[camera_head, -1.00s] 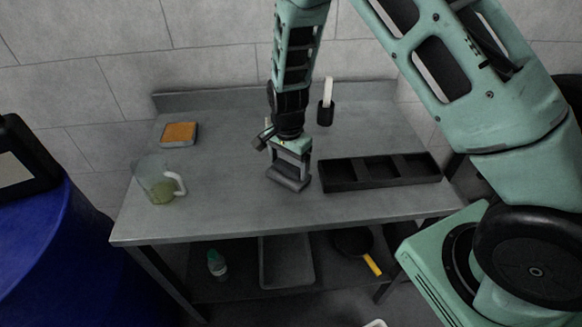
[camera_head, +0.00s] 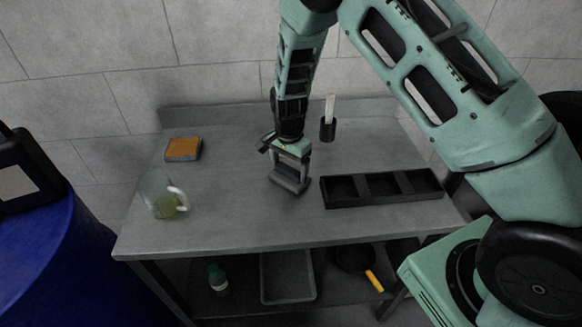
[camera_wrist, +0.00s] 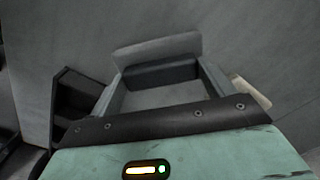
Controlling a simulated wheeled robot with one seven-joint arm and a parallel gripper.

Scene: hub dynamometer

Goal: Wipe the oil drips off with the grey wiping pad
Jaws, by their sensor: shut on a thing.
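My gripper (camera_head: 289,168) points down over the middle of the grey worktable (camera_head: 235,215). It is shut on the grey wiping pad (camera_head: 286,184), whose wide face is down at or very near the table top; I cannot tell if it touches. In the wrist view the pad (camera_wrist: 157,48) shows as a light grey slab with a darker part, between the fingers of my gripper (camera_wrist: 160,88). I cannot make out any oil drips on the table; the pad and gripper may hide some.
A black three-compartment tray (camera_head: 383,203) lies right of the pad. A black cup (camera_head: 327,130) with a pale stick stands behind it. A clear jug (camera_head: 160,196) with yellowish liquid and an orange-topped block (camera_head: 183,149) are at left. The table between jug and pad is clear.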

